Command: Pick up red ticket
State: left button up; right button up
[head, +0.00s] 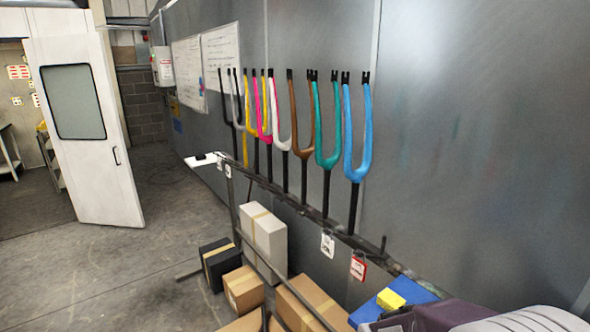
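The red ticket (358,268) is a small tag with a red border and a white, dark-marked middle. It hangs from the lower front part of a dark rail (290,195), right of the picture's middle. A white ticket (327,245) with dark marks hangs just left of it, with a gap between them. Smaller pale tags (228,171) hang at the rail's far end. Neither of my grippers can be made out in the head view, and nothing is seen touching the red ticket.
Several coloured bike forks, including a blue one (357,130), stand upright along the rail against a grey wall. Boxes (264,238) sit on the floor below it. A yellow block (391,299) lies on a blue item at lower right. Floor at left is open, before a white door (85,130).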

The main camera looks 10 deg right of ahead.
aim_at(359, 267)
jog(key=j+z, duration=0.3)
jog(key=j, duration=0.5)
jog(key=j+z, duration=0.3)
jog(key=j, duration=0.5)
jog(key=i+j+z, duration=0.3)
jog(key=i+j, duration=0.2)
jog(key=i+j+z, duration=0.35)
jog(key=j, duration=0.25)
jog(key=i+j+z, duration=0.15)
jog(key=i, duration=0.2)
jog(key=i+j+z, duration=0.2)
jog(key=i, duration=0.15)
jog(key=l, duration=0.1)
